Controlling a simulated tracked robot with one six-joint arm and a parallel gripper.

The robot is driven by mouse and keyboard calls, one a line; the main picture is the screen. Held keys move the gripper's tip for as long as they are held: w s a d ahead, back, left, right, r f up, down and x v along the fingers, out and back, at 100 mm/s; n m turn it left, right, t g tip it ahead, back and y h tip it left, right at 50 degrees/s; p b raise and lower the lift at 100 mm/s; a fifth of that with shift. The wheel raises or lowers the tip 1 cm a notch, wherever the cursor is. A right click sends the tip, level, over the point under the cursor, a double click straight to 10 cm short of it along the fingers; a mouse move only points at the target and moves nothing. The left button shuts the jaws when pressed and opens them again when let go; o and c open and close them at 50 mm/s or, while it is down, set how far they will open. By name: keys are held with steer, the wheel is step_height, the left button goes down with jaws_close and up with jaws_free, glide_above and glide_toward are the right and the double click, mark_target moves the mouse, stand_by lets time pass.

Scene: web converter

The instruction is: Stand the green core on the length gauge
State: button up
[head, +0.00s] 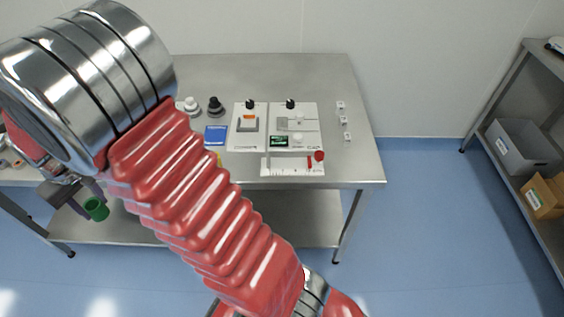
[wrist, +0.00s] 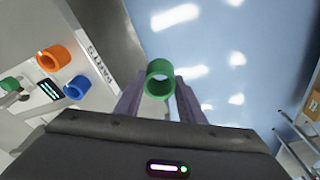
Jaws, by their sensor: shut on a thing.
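The green core (head: 97,209) is a short hollow tube at the left of the head view, in front of the table edge and above floor level. My gripper (head: 86,199) is shut on it. In the wrist view the green core (wrist: 151,89) sits between the two dark fingers of my gripper (wrist: 160,92), its open bore facing the camera. The length gauge seems to be the white strip with tick marks (head: 285,172) at the front edge of the table, with red parts at its right end. My gripper is well to the left of it.
The steel table (head: 300,70) also carries white panels with dark knobs (head: 248,140), a blue pad (head: 215,135) and small white blocks (head: 343,120). Orange (wrist: 53,57) and blue (wrist: 77,87) rings show left in the wrist view. A shelf with a grey bin (head: 522,150) stands right.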

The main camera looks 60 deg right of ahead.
steer(key=s+d+r+m, duration=0.1)
steer(key=s+d+m, duration=0.25)
steer(key=d, duration=0.55)
steer(key=s+d+r+m+h, duration=0.15)
steer(key=s+d, duration=0.25)
steer(key=d, duration=0.4)
steer(key=s+d+m+y, duration=0.1)
steer(key=s+d+m, duration=0.2)
steer(key=d, duration=0.6)
steer(key=s+d+r+m, duration=0.1)
steer(key=s+d+m, duration=0.3)
steer(key=s+d, duration=0.4)
steer(key=s+d+r+m+g+h, duration=0.1)
steer(key=s+d+m, duration=0.4)
steer(key=s, duration=1.1)
steer(key=d, duration=0.3)
steer(key=shift+s+d+r+g, duration=0.15)
steer(key=shift+d+r+g, duration=0.15)
steer(key=shift+d, duration=0.1)
steer(key=shift+f, duration=0.1)
steer(key=shift+f, duration=3)
steer(key=shift+f, duration=0.1)
steer(key=shift+f, duration=1.8)
